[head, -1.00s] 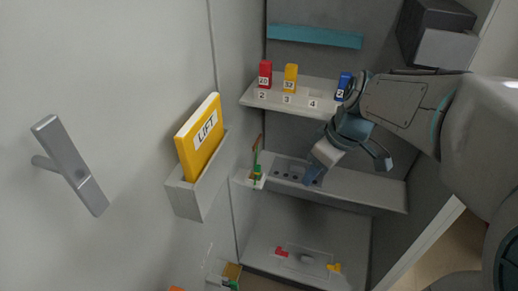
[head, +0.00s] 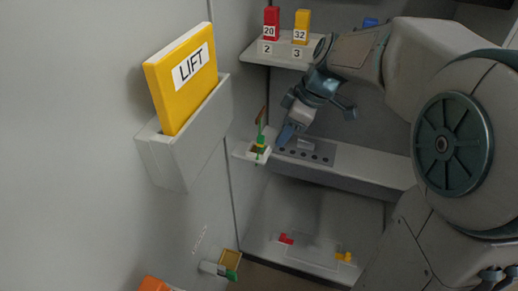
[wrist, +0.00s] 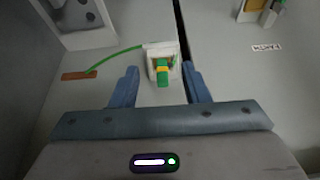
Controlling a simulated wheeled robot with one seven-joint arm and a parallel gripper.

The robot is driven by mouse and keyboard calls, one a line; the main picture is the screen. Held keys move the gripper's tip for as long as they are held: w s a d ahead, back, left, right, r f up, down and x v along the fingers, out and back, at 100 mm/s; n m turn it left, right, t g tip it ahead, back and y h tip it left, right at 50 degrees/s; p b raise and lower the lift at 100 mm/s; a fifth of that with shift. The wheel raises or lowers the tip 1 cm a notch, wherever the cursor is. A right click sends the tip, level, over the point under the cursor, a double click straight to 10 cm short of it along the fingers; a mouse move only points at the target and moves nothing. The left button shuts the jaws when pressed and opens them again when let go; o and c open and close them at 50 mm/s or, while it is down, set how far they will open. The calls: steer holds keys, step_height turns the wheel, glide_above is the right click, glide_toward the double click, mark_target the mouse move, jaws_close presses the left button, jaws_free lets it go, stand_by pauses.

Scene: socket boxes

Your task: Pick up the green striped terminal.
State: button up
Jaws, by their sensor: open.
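The green striped terminal (head: 261,142) is green with a yellow band. In the wrist view the terminal (wrist: 162,76) shows in front of the white holder (wrist: 150,50), with a green wire (wrist: 118,57) running left to a brown strip (wrist: 88,75). My gripper (head: 287,134) is open and empty, just right of the holder in the head view. In the wrist view its two blue fingers lie either side of the terminal's line, apart from it. Its depth to the terminal is hard to tell.
A shelf with a red block (head: 271,24) and a yellow block (head: 302,27) is above. A grey socket plate (head: 318,153) lies right of the holder. A yellow LIFT binder (head: 182,80) sits in a wall pocket. Another green piece (head: 232,275) shows low down.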

mark_target(260, 136)
steer(key=a, duration=0.2)
steer(key=w+a, duration=0.1)
steer(key=shift+w+a, duration=0.2)
steer(key=shift+a, duration=0.2)
steer(key=b+x, duration=0.1)
steer(key=x, duration=0.1)
steer(key=b+x, duration=0.1)
steer(key=x, duration=0.2)
steer(key=shift+w+a, duration=0.15)
steer(key=shift+a, duration=0.25)
jaws_close()
